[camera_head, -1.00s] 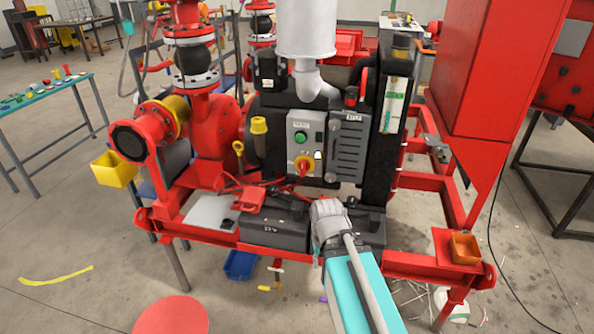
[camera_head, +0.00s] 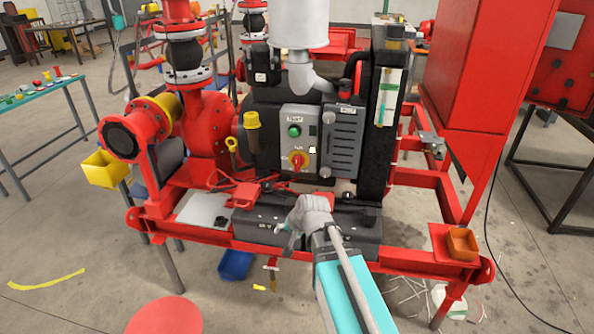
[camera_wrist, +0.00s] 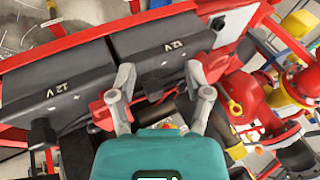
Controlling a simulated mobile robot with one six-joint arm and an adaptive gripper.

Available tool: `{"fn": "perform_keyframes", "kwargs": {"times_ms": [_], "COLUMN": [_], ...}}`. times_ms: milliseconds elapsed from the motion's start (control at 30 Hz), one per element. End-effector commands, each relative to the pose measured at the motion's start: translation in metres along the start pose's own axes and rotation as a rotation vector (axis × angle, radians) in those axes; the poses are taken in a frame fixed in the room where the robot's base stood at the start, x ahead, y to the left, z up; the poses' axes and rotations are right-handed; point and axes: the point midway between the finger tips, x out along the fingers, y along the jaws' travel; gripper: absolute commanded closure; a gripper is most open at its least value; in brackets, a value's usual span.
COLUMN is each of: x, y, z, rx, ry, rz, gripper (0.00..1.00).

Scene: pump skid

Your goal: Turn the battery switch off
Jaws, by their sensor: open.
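A red rotary switch on a yellow plate (camera_head: 298,160) sits on the grey control panel, below a green button. I cannot read its label or tell whether it is the battery switch. My gripper (camera_head: 287,233) is over the black batteries (camera_head: 262,232), lower than the panel and in front of it. In the wrist view my gripper (camera_wrist: 158,73) has its two fingers spread with nothing held between them. Behind them are one 12 V battery (camera_wrist: 165,48) and another 12 V battery (camera_wrist: 58,90). Small red and yellow parts beyond the fingers are partly hidden.
A red clamp-like part (camera_head: 246,194) and red cables lie by the batteries. The red skid frame (camera_head: 220,241) runs along the front. A yellow-handled lever (camera_head: 252,135) stands left of the panel. An orange box (camera_head: 462,243) is on the right.

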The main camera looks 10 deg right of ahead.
Motion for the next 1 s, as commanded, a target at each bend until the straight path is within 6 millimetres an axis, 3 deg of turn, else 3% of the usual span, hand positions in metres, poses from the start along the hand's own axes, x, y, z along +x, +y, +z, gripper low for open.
{"fn": "perform_keyframes", "kwargs": {"times_ms": [33,200,500,767,1000], "x": [0.013,0.029,0.037,0.036,0.040], "y": [-0.011,-0.048,-0.092,-0.100,-0.081], "z": [-0.009,-0.042,-0.101,-0.149,-0.184], "rx": [0.059,0.291,0.751,1.193,1.619], "ry": [0.040,0.160,0.307,0.377,0.414], "rz": [-0.060,-0.271,-0.652,-0.980,-1.270], "gripper": [0.36,0.36,0.36,0.36,0.36]}}
